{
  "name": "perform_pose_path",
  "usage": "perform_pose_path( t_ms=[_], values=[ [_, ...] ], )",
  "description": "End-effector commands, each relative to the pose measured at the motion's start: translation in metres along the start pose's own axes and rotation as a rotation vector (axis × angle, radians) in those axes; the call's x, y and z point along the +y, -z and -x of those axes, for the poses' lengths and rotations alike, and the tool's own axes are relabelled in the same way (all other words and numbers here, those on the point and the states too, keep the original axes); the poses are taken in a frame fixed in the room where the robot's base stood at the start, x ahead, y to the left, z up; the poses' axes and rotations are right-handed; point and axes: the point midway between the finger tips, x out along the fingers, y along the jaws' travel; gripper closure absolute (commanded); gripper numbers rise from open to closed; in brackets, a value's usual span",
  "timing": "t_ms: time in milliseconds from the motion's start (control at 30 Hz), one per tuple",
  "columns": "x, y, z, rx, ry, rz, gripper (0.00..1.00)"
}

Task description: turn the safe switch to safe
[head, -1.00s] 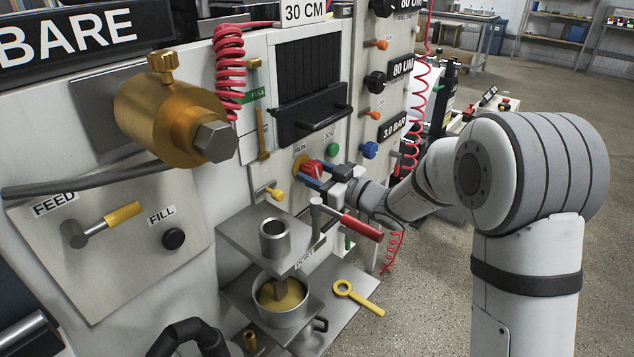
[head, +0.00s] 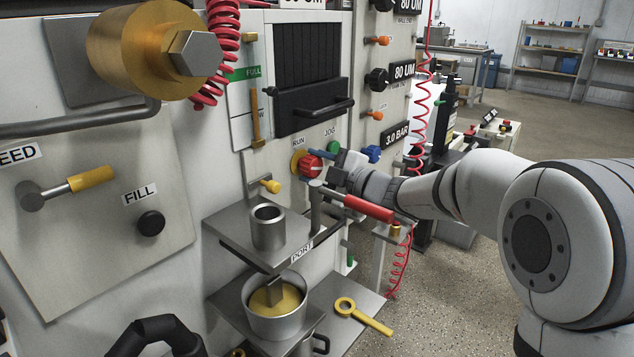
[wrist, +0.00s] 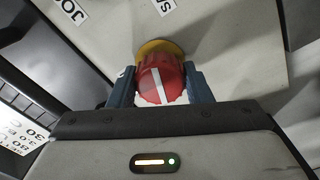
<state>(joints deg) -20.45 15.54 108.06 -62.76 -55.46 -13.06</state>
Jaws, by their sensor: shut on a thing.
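The safe switch is a round red knob (head: 311,167) with a white line on its face, on a yellow round base (head: 297,163) below a RUN label (head: 298,143). My gripper (head: 318,168) is shut on the knob, one blue-grey finger above it and one below. In the wrist view the knob (wrist: 158,82) sits between both fingers, and its white line runs nearly straight up and down, slightly tilted. A partly cut-off label reading "SA" (wrist: 164,5) shows beyond the yellow base (wrist: 158,48).
A green JOG button (head: 333,148) and a blue knob (head: 373,153) are close by on the right. A red-handled lever (head: 368,208) stands just below my wrist. A metal shelf with a steel cup (head: 268,228) juts out at lower left.

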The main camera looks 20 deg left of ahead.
Motion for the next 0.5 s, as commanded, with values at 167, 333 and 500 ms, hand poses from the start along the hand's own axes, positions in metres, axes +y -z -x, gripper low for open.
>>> perform_pose_path(
  t_ms=[167,333,500],
  values=[
    [-0.0047,-0.0008,-0.0005,0.004,0.001,0.144,0.78],
    [-0.0039,-0.0003,-0.0005,0.003,0.002,0.249,0.78],
    [-0.0028,0.0003,-0.0005,0.004,0.002,0.319,0.78]
  ],
)
